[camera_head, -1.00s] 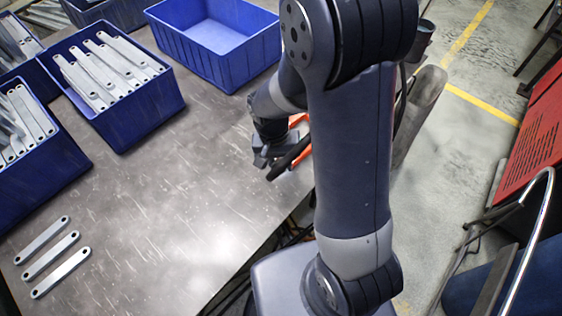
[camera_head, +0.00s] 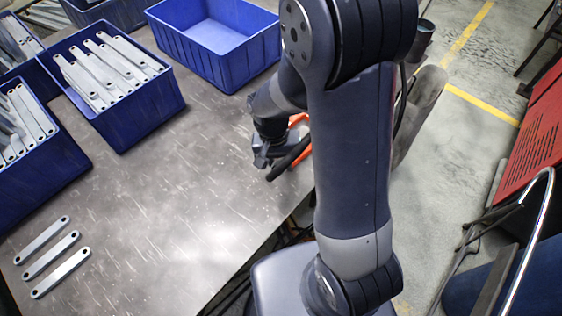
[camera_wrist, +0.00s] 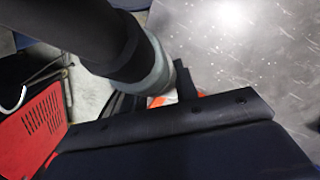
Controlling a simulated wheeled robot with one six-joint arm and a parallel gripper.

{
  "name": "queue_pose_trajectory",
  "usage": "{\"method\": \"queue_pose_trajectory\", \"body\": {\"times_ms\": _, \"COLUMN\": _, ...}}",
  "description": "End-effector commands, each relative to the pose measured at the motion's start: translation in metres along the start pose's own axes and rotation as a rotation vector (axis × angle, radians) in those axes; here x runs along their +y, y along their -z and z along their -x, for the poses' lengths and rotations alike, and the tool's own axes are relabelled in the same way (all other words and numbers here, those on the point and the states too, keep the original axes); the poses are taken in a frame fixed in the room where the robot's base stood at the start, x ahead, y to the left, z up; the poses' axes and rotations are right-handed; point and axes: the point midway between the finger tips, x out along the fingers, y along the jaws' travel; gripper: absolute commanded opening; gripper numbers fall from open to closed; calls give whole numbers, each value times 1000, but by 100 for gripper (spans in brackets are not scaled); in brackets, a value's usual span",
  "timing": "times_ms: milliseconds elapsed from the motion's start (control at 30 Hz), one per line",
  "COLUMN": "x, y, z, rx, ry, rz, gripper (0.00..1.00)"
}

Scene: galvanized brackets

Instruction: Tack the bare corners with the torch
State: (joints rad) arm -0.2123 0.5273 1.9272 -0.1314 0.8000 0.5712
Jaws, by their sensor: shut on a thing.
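My gripper (camera_head: 264,157) is low over the right side of the grey table, partly behind my arm. It is shut on a black and orange tool, which looks like the torch (camera_head: 290,158). The tool's black tube slants beside the fingers, and orange parts show behind it. My arm hides the rest. In the wrist view, a dark body fills the bottom and a small patch of orange (camera_wrist: 163,101) shows above it; the tool's tip cannot be made out. Three flat galvanized bars (camera_head: 45,257) lie apart, side by side, at the table's left front. No bracket corner is recognizable.
Blue bins filled with bars (camera_head: 143,112) line the table's left and back. An empty blue bin (camera_head: 222,74) stands at the back. The table's middle (camera_head: 170,200) is clear. Beyond its right edge are floor and a red slotted panel (camera_head: 535,145).

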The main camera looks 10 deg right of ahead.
Motion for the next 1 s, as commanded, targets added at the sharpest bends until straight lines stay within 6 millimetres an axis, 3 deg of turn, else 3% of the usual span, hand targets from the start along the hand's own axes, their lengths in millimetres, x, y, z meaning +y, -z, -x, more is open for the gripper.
{"method": "queue_pose_trajectory", "body": {"times_ms": 433, "x": 1, "y": -1, "z": 3, "rx": -2, "ry": -1, "rz": 0, "gripper": 6}}
{"method": "queue_pose_trajectory", "body": {"times_ms": 1000, "x": 8, "y": -3, "z": 58, "rx": 2, "ry": 1, "rz": 0, "gripper": 6}}
